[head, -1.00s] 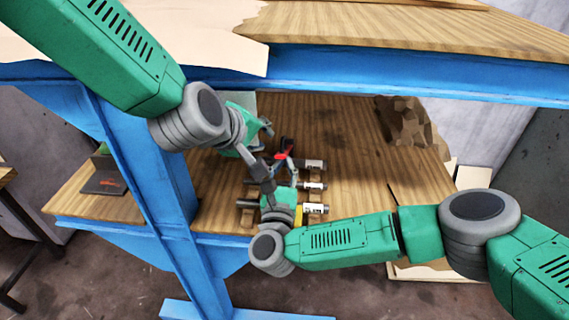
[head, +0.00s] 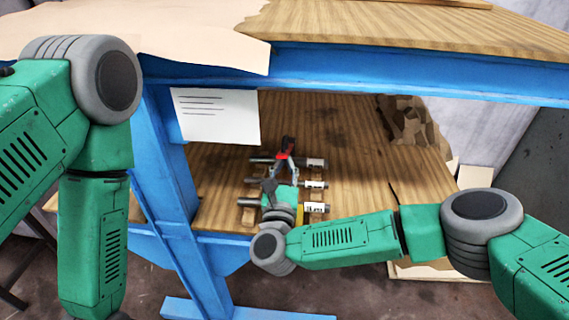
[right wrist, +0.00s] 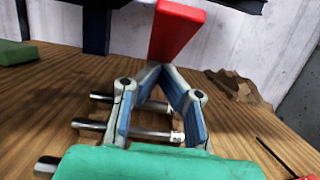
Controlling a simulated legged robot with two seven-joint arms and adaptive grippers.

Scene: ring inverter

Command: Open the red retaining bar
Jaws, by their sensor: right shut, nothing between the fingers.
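The red retaining bar (head: 284,150) is small in the head view, above the metal cylinders on the lower shelf. In the right wrist view the red bar (right wrist: 177,28) stands up at a tilt just beyond my fingertips. My right gripper (head: 284,168) reaches in over the cylinders. Its fingertips (right wrist: 154,72) are together with nothing between them, at the lower end of the bar. I cannot tell whether they touch it. My left arm hangs at the left of the head view, its gripper out of frame.
Three metal cylinders (head: 314,185) with white labels lie on the wooden lower shelf (head: 350,150). The blue frame beam (head: 400,78) and post (head: 165,180) bound the opening. A white printed sheet (head: 217,115) hangs at the left. A brown crumpled object (head: 408,122) lies at the back right.

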